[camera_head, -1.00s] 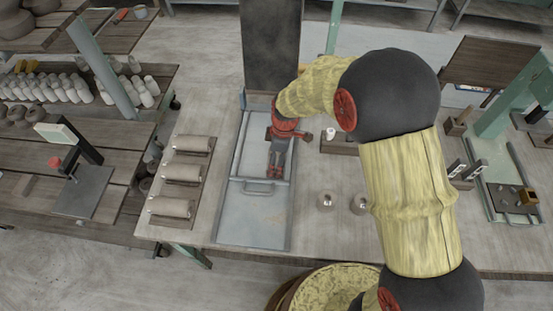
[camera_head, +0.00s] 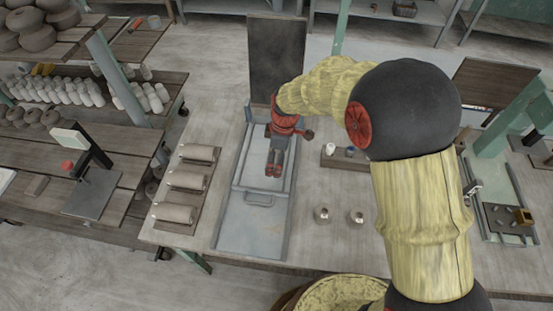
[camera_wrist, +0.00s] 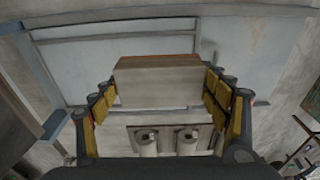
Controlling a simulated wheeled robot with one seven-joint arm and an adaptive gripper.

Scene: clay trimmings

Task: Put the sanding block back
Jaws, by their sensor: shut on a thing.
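My gripper (camera_head: 274,171) is over the grey metal tray (camera_head: 252,232) on the workbench in the head view, pointing down. In the wrist view my gripper (camera_wrist: 160,95) is shut on a block (camera_wrist: 157,82), with yellow-padded fingers on both its sides. The block is box-shaped, grey-brown with a reddish-brown top edge, and I take it for the sanding block. The tray's pale surface (camera_wrist: 120,48) shows behind it.
Three clay cylinders on boards (camera_head: 180,180) lie left of the tray. Two small pale pots (camera_head: 323,215) and a low wooden holder (camera_head: 342,160) stand to its right. A dark upright panel (camera_head: 277,60) rises behind it. Two knobbed pale cylinders (camera_wrist: 147,142) show low in the wrist view.

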